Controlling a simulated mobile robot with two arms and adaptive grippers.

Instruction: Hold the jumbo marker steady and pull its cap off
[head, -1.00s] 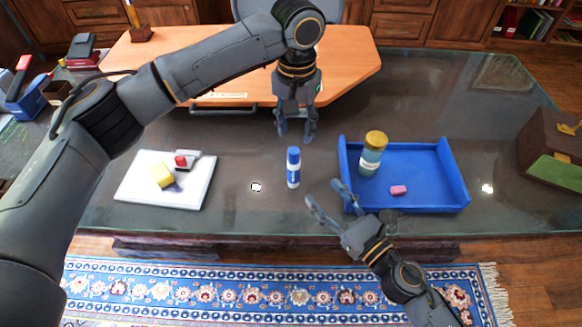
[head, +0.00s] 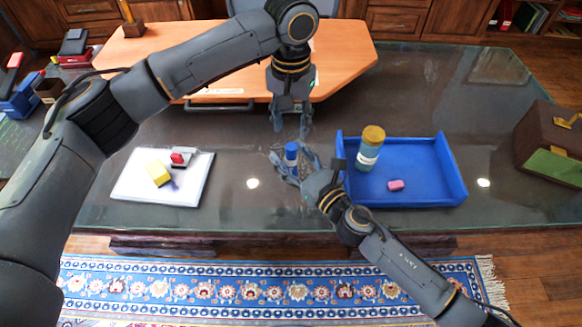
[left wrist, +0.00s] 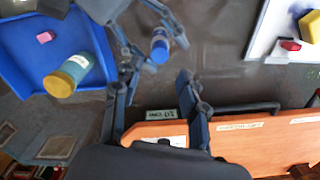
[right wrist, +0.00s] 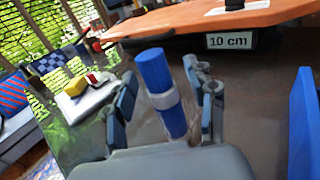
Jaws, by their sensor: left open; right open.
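The jumbo marker (head: 291,153) stands upright on the glass-topped table, left of the blue tray. It has a blue cap, a white band and a blue lower body, clearest in the right wrist view (right wrist: 163,85). My right gripper (head: 290,161) is open, with its fingers on either side of the marker; contact cannot be told. The right wrist view shows the marker between these fingers. My left gripper (head: 290,122) is open and empty, pointing down above and behind the marker. In the left wrist view the marker (left wrist: 160,48) is beyond the left fingertips.
The blue tray (head: 440,198) holds a yellow-lidded jar (head: 370,150) and a pink eraser (head: 396,185). A white board (head: 135,188) at left carries a yellow block (head: 158,173) and a red-and-white item. An orange board (head: 345,60) lies behind. A brown case (head: 550,140) is at far right.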

